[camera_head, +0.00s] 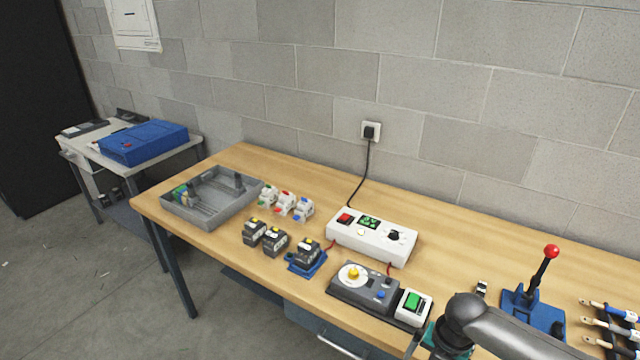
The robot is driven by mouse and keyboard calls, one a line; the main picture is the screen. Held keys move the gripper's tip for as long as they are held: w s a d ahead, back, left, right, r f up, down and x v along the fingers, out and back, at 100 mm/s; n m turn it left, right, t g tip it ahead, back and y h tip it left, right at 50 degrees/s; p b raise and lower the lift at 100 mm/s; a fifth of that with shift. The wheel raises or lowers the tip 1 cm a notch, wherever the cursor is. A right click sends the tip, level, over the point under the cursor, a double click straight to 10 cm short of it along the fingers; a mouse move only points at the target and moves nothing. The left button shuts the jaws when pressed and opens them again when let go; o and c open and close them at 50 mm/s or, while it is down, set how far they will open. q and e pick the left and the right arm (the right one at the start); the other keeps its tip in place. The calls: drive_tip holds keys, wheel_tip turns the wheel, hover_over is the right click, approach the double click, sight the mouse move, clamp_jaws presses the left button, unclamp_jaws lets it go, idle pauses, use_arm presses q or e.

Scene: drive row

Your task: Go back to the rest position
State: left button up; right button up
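My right arm comes in from the lower right, over the front edge of the workbench (500,230). The part that looks like my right gripper (436,345) shows only in part at the bottom edge, dark and teal, below a round black joint. Its fingertips are cut off or hidden, so I cannot tell whether it is open or holds anything. It is close to the front of a white box with a green button (413,306). My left arm and gripper are not in view.
On the bench are a grey tray (172,206), several dark blocks (275,241), small white pieces (285,204), a white power box (372,240) plugged into the wall, a dial unit (362,288) and a red-knobbed lever (540,270). Brushes (608,325) lie right. A side table (180,158) holds a blue case (143,142).

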drive_tip(key=s+f+m+b, duration=0.3)
drive_tip(key=f+m, duration=0.2)
drive_tip(key=f, duration=0.3)
drive_tip(key=s+f+m+t+b, duration=0.1)
drive_tip(key=s+f+m+b, duration=0.25)
drive_tip(key=f, duration=0.55)
drive_tip(key=s+f+m+b, duration=0.3)
drive_tip(key=f+m, duration=0.3)
drive_tip(key=f, duration=0.2)
use_arm(q)
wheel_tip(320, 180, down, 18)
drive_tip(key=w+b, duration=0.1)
drive_tip(key=b, duration=0.6)
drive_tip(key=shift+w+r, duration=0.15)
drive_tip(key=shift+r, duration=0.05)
use_arm(e)
drive_tip(key=s+a+f+m, duration=0.1)
drive_tip(key=s+f+m, duration=0.3)
drive_tip(key=s, duration=0.5)
drive_tip(key=s+a+f+m, duration=0.1)
drive_tip(key=s+f+m, duration=0.3)
drive_tip(key=s+f, duration=0.4)
drive_tip(key=s+a+f+m+g, duration=0.1)
drive_tip(key=s+f+m, duration=0.3)
drive_tip(key=s, duration=0.6)
wheel_tip(320, 180, down, 2)
drive_tip(key=shift+s+a+f, duration=0.1)
drive_tip(key=shift+s+a, duration=0.3)
